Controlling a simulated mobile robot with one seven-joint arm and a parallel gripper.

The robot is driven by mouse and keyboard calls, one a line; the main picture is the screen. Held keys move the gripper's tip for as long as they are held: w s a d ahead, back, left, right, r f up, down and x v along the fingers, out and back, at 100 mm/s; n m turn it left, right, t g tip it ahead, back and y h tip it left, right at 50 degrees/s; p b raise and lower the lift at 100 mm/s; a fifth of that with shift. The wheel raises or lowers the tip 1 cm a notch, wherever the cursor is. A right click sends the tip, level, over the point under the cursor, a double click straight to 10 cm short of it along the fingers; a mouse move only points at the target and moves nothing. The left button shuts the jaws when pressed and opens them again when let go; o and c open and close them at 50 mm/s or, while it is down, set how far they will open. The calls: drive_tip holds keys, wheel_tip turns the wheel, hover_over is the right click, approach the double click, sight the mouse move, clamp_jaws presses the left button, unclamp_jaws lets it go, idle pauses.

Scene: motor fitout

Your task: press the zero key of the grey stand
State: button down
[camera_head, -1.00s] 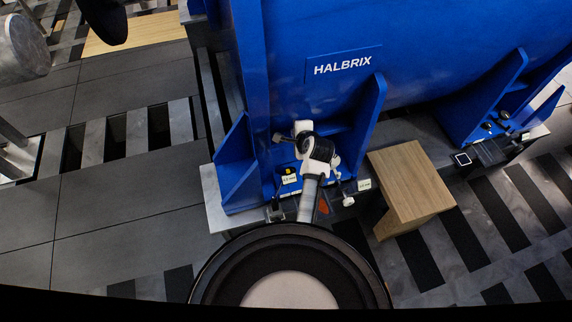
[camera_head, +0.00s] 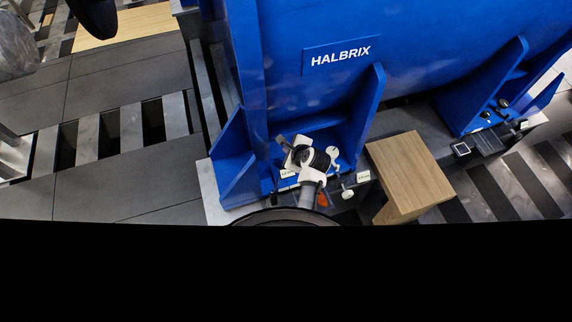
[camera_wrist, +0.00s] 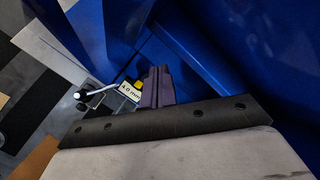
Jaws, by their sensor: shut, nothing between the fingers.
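My gripper (camera_wrist: 158,88) shows in the wrist view with its fingers together and empty. They point toward the foot of the blue machine, beside a yellow piece (camera_wrist: 138,84) and a white label (camera_wrist: 129,92); contact cannot be told. In the head view my white wrist is over the same foot, and the fingertips are hard to make out. I cannot tell which item is the grey stand, and no zero key can be read.
The blue machine (camera_head: 400,50) marked HALBRIX fills the upper right. A wooden block (camera_head: 410,170) stands right of my wrist. Striped floor (camera_head: 130,130) is open at left.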

wheel_tip(320, 180, down, 7)
drive_tip(key=b, duration=0.6)
drive_tip(key=shift+f+b, duration=0.1)
drive_tip(key=shift+b, duration=0.2)
drive_tip(key=shift+f, duration=0.45)
drive_tip(key=shift+f, duration=0.1)
idle(1.1)
drive_tip(key=shift+f, duration=0.3)
drive_tip(key=shift+f, duration=0.45)
idle(0.7)
drive_tip(key=shift+r+p, duration=0.8)
drive_tip(key=shift+r, duration=0.1)
